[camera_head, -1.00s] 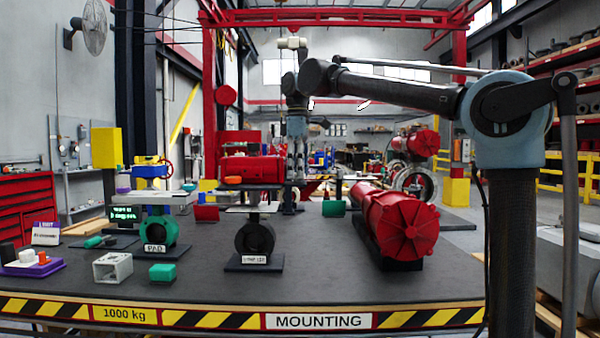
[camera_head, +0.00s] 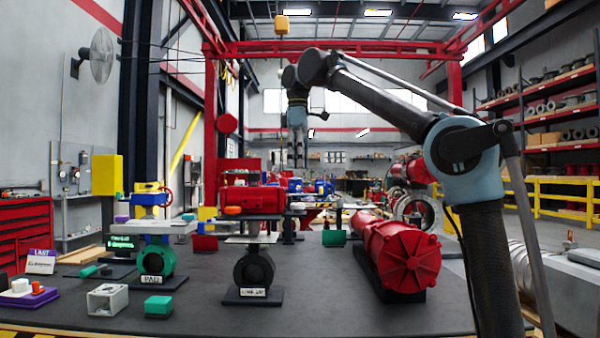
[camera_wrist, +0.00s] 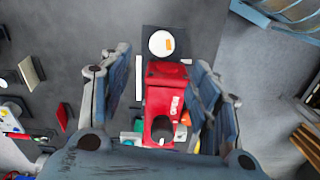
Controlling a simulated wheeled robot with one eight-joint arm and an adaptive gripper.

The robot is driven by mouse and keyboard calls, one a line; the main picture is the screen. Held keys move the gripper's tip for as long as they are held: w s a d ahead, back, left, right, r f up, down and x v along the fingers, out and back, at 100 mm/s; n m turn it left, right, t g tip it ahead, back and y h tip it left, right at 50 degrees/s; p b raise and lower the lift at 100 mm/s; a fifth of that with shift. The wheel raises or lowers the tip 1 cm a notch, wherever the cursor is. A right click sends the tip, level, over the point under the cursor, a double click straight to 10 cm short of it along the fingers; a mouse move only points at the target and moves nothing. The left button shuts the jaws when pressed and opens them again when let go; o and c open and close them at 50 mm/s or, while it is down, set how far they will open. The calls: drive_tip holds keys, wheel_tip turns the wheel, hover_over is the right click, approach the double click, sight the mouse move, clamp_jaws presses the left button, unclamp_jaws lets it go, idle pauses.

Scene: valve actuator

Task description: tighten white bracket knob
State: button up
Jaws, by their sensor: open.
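My gripper (camera_head: 297,158) hangs above the far part of the workbench (camera_head: 330,300), pointing down. In the wrist view my gripper (camera_wrist: 165,85) has its fingers spread wide with nothing held. Below and between them lies a red housing (camera_wrist: 165,92) with a dark round end. A white disc with an orange mark (camera_wrist: 161,43) sits beyond the housing on a dark plate. I cannot tell whether this disc is the white bracket knob. In the head view a white knob-like piece (camera_head: 20,285) rests on a purple tray (camera_head: 35,300) at the left.
A green valve stand (camera_head: 156,260) and dark valve stand (camera_head: 254,268) stand left of centre. A large red actuator (camera_head: 400,255) lies to the right. A grey block (camera_head: 107,300) and green block (camera_head: 158,306) sit in front. The middle front bench top is clear.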

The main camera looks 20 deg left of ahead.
drive_tip(key=shift+r, duration=0.2)
wheel_tip(320, 180, up, 5)
drive_tip(key=n, duration=0.4)
hover_over(298, 208)
drive_tip(key=w, duration=0.2)
drive_tip(key=f, duration=1.7)
drive_tip(key=shift+w+a, duration=0.1)
drive_tip(key=shift+a, duration=0.25)
